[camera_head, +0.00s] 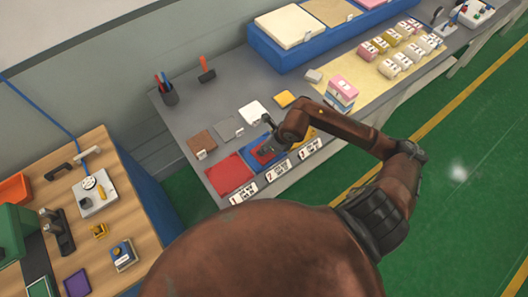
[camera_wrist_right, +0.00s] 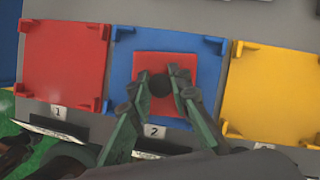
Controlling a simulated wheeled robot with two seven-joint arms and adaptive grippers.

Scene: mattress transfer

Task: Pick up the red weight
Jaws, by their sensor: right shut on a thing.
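The red weight is a flat red square (camera_wrist_right: 152,62) with a dark round knob (camera_wrist_right: 160,84) at its middle. In the right wrist view it appears over the blue tray (camera_wrist_right: 122,62), the middle of the three trays. My right gripper (camera_wrist_right: 160,88) is shut with its fingers on both sides of the knob. In the head view this gripper (camera_head: 268,147) is low over the blue tray (camera_head: 251,155) and partly hides the red weight (camera_head: 264,158). I cannot tell whether the weight rests on the tray or is slightly raised. My left gripper is not in view.
A red tray (camera_wrist_right: 62,62) lies left and a yellow tray (camera_wrist_right: 275,95) right. Behind are brown (camera_head: 201,142), grey (camera_head: 228,128), white (camera_head: 252,111) and yellow (camera_head: 285,99) squares. A pink-topped stack (camera_head: 342,90) stands right. A wooden table (camera_head: 98,150) is at left.

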